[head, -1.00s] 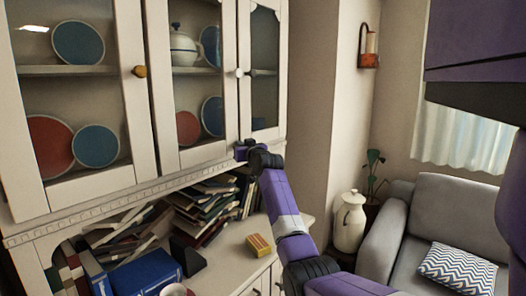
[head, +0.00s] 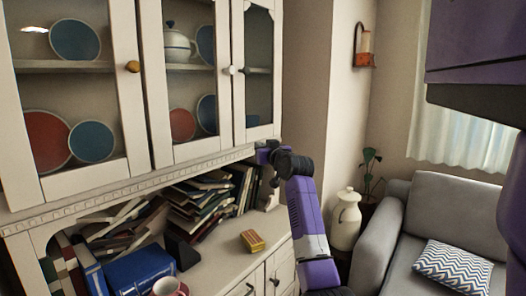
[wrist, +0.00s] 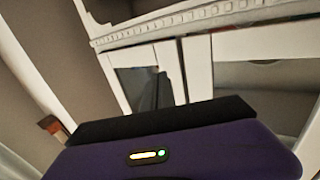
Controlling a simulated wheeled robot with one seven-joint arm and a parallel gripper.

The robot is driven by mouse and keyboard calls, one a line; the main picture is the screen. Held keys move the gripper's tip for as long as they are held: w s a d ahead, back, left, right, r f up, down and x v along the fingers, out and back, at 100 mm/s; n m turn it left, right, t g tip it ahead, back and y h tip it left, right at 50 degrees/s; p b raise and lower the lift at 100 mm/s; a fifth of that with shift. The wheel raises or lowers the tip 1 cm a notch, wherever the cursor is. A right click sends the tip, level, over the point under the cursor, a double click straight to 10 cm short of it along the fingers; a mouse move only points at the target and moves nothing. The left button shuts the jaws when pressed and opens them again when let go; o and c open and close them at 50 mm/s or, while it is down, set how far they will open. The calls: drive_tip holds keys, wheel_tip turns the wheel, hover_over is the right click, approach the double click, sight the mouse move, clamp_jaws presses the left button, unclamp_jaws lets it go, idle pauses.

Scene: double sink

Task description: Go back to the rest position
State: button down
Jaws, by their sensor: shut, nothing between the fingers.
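My gripper (head: 265,151) is at the dark far end of my raised purple arm, in front of the right end of the white cabinet (head: 145,182), below its glass doors. It is small and partly hidden by my own wrist in the head view. In the wrist view, a dark bar of my gripper (wrist: 165,120) lies across the purple housing with a small lit indicator. The gripper is shut and nothing shows in it. I cannot tell the exact gap to the cabinet.
A yellow-and-red box (head: 252,241) lies on the counter, with leaning books (head: 205,205) behind it. A cup (head: 167,287) stands at the front edge. A cream jug (head: 345,220), a plant (head: 370,172) and a grey armchair (head: 445,215) are at the right.

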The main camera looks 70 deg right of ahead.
drive_tip(key=shift+s+a, duration=0.2)
drive_tip(key=shift+s, duration=0.35)
wheel_tip(320, 180, up, 5)
drive_tip(key=s+a+m+h, duration=0.1)
drive_tip(key=s+a+h, duration=0.1)
drive_tip(key=s+h, duration=0.1)
drive_tip(key=s+a+f+n+t+y, duration=0.1)
drive_tip(key=a+f+t+y, duration=0.1)
drive_tip(key=a+f, duration=0.85)
drive_tip(key=s+a+f+n+t+y, duration=0.1)
drive_tip(key=a+f, duration=0.5)
drive_tip(key=a, duration=0.9)
drive_tip(key=s+a+f+n+t+y, duration=0.1)
drive_tip(key=a+f+t+y, duration=0.1)
drive_tip(key=a+f, duration=0.9)
drive_tip(key=s+a+f+n+g+y, duration=0.1)
drive_tip(key=s+a+f+n+y, duration=0.1)
drive_tip(key=s+a, duration=0.5)
drive_tip(key=s+a+f+n+g+y, duration=0.1)
drive_tip(key=s+a+f+n+y, duration=0.1)
drive_tip(key=s+a+y, duration=0.3)
drive_tip(key=s+a+f+n+y, duration=0.2)
drive_tip(key=s+a+n+y, duration=0.1)
drive_tip(key=s+a, duration=0.7)
drive_tip(key=a+y, duration=0.1)
drive_tip(key=a, duration=0.3)
drive_tip(key=shift+s+a+f+g, duration=0.15)
drive_tip(key=shift+a+f+g, duration=0.05)
drive_tip(key=shift+f+g, duration=0.2)
